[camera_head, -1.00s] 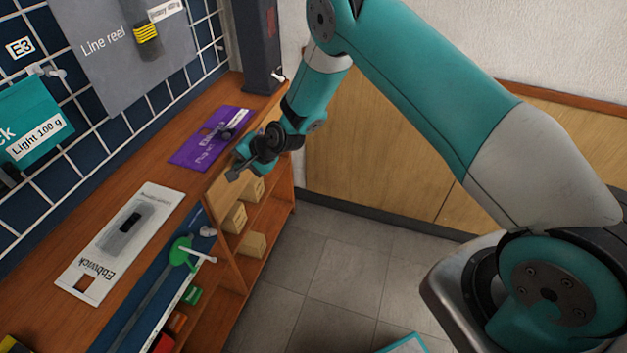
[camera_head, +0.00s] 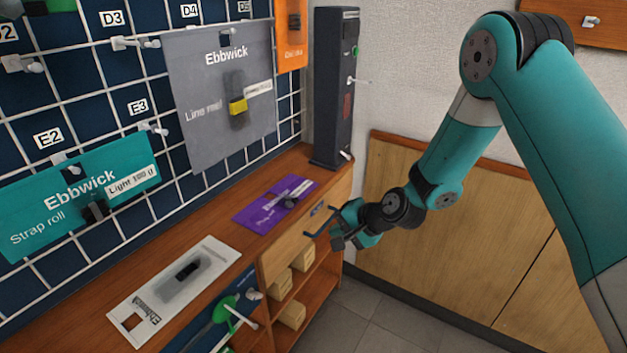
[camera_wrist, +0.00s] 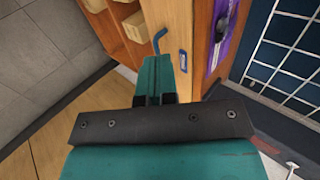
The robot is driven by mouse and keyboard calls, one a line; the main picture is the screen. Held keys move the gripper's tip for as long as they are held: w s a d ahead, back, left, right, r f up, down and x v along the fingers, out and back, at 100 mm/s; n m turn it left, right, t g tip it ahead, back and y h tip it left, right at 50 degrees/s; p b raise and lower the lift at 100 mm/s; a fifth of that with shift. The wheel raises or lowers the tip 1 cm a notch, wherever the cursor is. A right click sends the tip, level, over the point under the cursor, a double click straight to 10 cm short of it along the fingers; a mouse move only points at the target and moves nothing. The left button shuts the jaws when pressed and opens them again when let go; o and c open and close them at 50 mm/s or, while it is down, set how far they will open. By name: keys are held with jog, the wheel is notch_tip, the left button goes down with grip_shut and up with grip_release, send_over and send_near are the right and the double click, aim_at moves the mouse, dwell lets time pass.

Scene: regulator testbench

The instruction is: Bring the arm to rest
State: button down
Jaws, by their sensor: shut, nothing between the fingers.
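My gripper (camera_head: 337,243) is shut and empty. In the head view it is in front of the bench's right end, close to a blue bar handle (camera_head: 318,235) on a wooden front panel (camera_head: 290,238). The wrist view shows my gripper (camera_wrist: 155,75) pointing at the same panel, with the bent blue handle (camera_wrist: 159,38) just past its tip. I cannot tell whether they touch. My teal arm reaches in from the right, elbow high.
The bench top (camera_head: 220,228) holds a white card (camera_head: 175,290) and a purple card (camera_head: 275,205). A dark column (camera_head: 337,90) stands at the bench's far end. Packs hang on the grid wall (camera_head: 120,75). Wooden blocks sit on shelves below. Floor to the right is clear.

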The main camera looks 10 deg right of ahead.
jog(key=s+a+r+n+g+p, duration=0.25)
jog(key=s+r, duration=0.25)
jog(key=r, duration=0.4)
jog(key=s+a+r+n+g+p, duration=0.15)
jog(key=s+r+n, duration=0.25)
jog(key=r, duration=0.5)
jog(key=s+d+r+n+g+h+p, duration=0.1)
jog(key=s+d+r+n+p, duration=0.1)
jog(key=s+r+n, duration=0.2)
jog(key=s+d+r+n+g+h+p, duration=0.1)
jog(key=s+r+n, duration=0.4)
jog(key=s, duration=1.2)
notch_tip(320, 180, up, 5)
jog(key=shift+d+f+h+p, duration=0.1)
jog(key=shift+d+h+p, duration=0.3)
jog(key=shift+d+p, duration=0.25)
jog(key=shift+s, duration=0.1)
